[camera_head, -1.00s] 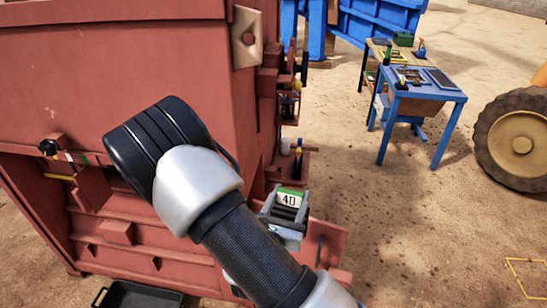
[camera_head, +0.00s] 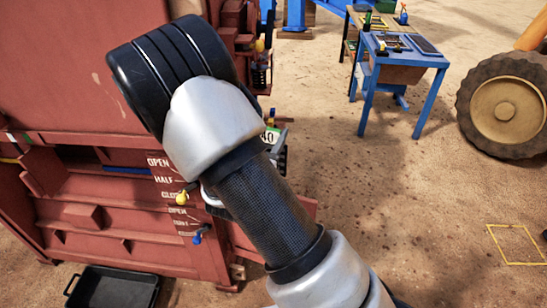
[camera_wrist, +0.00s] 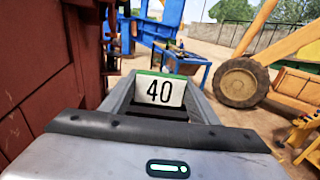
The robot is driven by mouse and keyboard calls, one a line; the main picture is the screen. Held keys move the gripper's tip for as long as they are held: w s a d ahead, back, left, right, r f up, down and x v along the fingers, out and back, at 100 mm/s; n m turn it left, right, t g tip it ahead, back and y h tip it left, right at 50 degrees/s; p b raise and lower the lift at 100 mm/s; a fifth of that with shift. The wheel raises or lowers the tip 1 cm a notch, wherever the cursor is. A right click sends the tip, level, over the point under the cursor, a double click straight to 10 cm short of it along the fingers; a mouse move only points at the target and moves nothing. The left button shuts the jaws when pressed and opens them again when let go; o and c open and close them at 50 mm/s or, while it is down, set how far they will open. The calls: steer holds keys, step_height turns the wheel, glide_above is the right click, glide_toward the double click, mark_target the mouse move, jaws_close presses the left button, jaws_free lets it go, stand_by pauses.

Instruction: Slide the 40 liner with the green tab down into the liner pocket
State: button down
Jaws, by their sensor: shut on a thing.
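The 40 liner (camera_wrist: 160,91) shows in the wrist view as a white plate marked 40 with a green strip along its top edge. My gripper (camera_wrist: 157,108) is shut on it, with a grey finger on each side. In the head view the liner (camera_head: 269,137) is mostly hidden behind my arm, with only its green top and part of the number showing. It is held beside the right side of the red crusher (camera_head: 80,60). I cannot make out the liner pocket in these frames.
Yellow and blue handles (camera_head: 196,236) stick out beside the OPEN, HALF and CLOSE labels. A black tray (camera_head: 112,288) lies on the ground at lower left. A blue workbench (camera_head: 403,65) and a large wheel (camera_head: 503,110) stand at right, with open dirt between.

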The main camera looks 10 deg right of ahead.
steer(key=w+f+b, duration=0.3)
steer(key=f+b, duration=0.6)
steer(key=f, duration=0.2)
steer(key=shift+w+f, duration=0.25)
steer(key=shift+w, duration=0.15)
steer(key=shift+f, duration=0.1)
